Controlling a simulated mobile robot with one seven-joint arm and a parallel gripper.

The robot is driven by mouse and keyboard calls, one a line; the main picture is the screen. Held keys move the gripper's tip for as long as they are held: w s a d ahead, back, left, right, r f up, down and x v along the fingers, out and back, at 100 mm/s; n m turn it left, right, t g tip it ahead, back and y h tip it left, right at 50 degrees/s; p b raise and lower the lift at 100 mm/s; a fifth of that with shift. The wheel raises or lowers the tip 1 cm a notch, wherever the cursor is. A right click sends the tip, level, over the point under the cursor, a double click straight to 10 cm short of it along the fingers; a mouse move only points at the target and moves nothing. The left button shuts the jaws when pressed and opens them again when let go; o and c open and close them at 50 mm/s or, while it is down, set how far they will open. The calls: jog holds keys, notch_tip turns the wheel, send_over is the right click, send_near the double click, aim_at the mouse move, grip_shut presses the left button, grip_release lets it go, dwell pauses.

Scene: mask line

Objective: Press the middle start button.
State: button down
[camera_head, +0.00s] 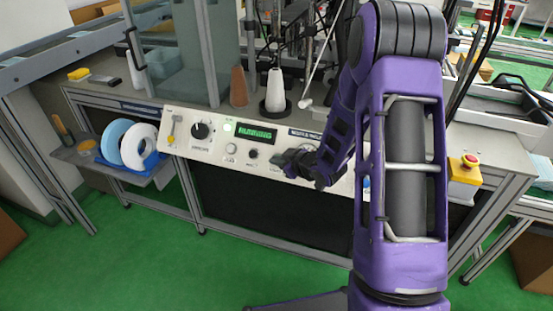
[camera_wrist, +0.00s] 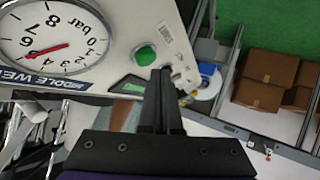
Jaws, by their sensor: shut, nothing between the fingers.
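The control panel (camera_head: 180,149) runs along the front of the machine bench. In the wrist view, a green button (camera_wrist: 145,55) sits on the pale panel, beside a round pressure gauge (camera_wrist: 45,42) and a dark label (camera_wrist: 50,81) of which "DDLE WE" can be read. My gripper (camera_wrist: 163,72) is shut and empty; its fingertips appear just below and right of the green button, without covering it. I cannot tell whether they touch the panel.
The panel also carries a black knob (camera_head: 201,130), a green display (camera_head: 255,132) and small buttons, including a grey one (camera_head: 231,148). A yellow box with a red button (camera_head: 470,160) stands right. Cardboard boxes (camera_wrist: 270,67) appear in the wrist view.

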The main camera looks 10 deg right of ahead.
jog(key=shift+s+a+r+p, duration=0.3)
jog(key=shift+s+a+r, duration=0.2)
jog(key=shift+s+r, duration=0.35)
jog(key=shift+s+a+r+p, duration=0.3)
jog(key=shift+s+a+r, duration=0.2)
jog(key=shift+s+r, duration=0.3)
jog(key=shift+d, duration=0.1)
